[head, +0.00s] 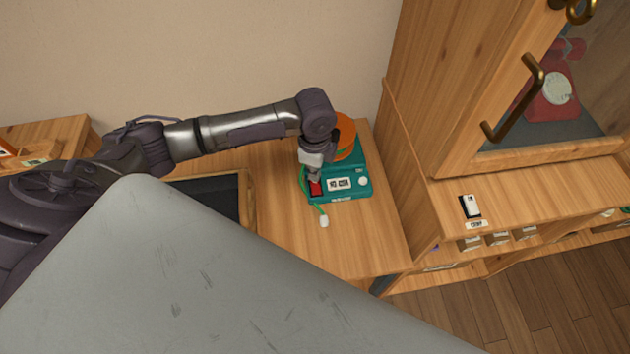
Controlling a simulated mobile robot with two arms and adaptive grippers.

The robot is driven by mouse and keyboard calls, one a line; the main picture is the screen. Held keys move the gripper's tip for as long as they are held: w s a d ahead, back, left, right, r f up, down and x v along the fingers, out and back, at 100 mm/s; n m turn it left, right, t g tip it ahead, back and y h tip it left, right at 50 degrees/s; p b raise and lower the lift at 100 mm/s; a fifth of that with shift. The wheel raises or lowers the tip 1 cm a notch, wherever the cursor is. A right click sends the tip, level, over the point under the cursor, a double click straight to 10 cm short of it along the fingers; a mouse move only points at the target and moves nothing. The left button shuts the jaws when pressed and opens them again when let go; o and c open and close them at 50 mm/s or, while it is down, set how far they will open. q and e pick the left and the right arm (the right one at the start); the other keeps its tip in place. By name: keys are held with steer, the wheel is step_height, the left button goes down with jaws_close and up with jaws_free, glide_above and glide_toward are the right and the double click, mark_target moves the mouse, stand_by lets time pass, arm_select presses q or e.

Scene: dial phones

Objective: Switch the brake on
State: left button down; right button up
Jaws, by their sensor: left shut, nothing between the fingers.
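A teal machine (353,190) with an orange disc (345,138) on top stands on the wooden table. Its front has a red switch part (316,188), a small white display (339,184) and a round white knob (362,181). My left gripper (314,178) is shut and empty, pointing down at the red part. It partly covers the red part, and I cannot tell whether they touch. No label reading "brake" is legible, and the switch's position is too small to tell. My right gripper is not in view.
A green cord with a white end (324,221) lies on the table (290,245) before the machine. A dark framed board (210,195) is to its left. A wooden cabinet (440,80) with a brass handle (525,95) and red phone (553,95) stands right. A white switch (470,205) sits on its ledge.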

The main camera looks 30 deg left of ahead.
arm_select(q)
steer(key=shift+f+b, duration=0.35)
steer(key=shift+f, duration=0.7)
steer(key=shift+r, duration=0.1)
stand_by(0.4)
step_height(320, 180, up, 7)
steer(key=p, duration=0.8)
stand_by(0.3)
